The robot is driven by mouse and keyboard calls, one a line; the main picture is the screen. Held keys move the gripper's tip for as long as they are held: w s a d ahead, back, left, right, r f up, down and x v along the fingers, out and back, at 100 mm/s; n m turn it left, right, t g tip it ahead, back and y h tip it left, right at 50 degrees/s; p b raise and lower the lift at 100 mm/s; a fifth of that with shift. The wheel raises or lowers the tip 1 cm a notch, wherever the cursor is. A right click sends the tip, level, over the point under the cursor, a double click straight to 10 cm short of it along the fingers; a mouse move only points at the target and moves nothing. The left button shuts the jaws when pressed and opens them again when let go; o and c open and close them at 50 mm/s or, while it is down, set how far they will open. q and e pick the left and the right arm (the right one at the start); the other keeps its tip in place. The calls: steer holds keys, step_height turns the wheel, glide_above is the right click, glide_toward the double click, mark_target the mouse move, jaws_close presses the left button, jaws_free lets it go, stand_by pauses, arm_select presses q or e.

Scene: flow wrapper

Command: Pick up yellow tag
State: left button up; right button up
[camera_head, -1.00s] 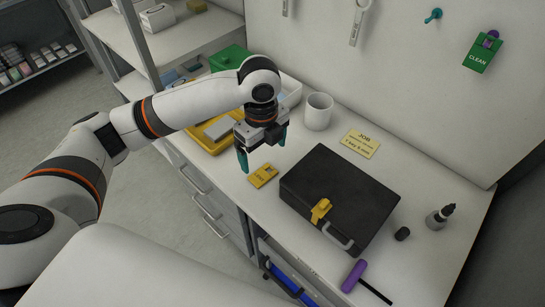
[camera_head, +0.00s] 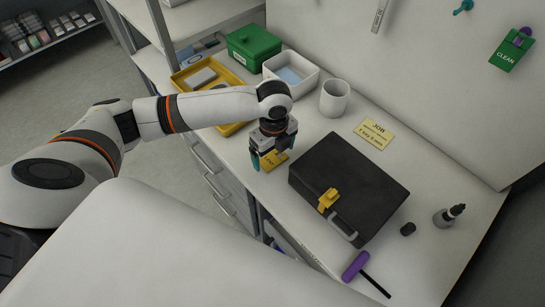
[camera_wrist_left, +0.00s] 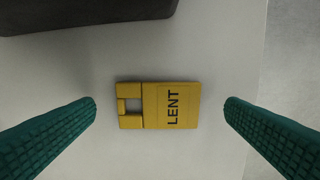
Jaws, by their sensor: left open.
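The yellow tag (camera_wrist_left: 170,105), marked LENT, lies flat on the pale worktop. In the head view the yellow tag (camera_head: 274,160) is partly hidden by my left gripper (camera_head: 272,160). In the left wrist view the green fingertips of my left gripper (camera_wrist_left: 160,110) stand wide apart, one on each side of the tag and clear of it. The gripper is open and empty, above the tag. My right gripper is not in view.
A black case (camera_head: 350,185) with a yellow latch lies right of the tag. A yellow tray (camera_head: 236,127), white bin (camera_head: 291,75), green box (camera_head: 253,46) and white mug (camera_head: 335,98) stand behind. A purple-handled tool (camera_head: 356,266) lies near the front edge.

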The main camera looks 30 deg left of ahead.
arm_select(q)
steer(key=shift+f, duration=0.8)
steer(key=c, duration=1)
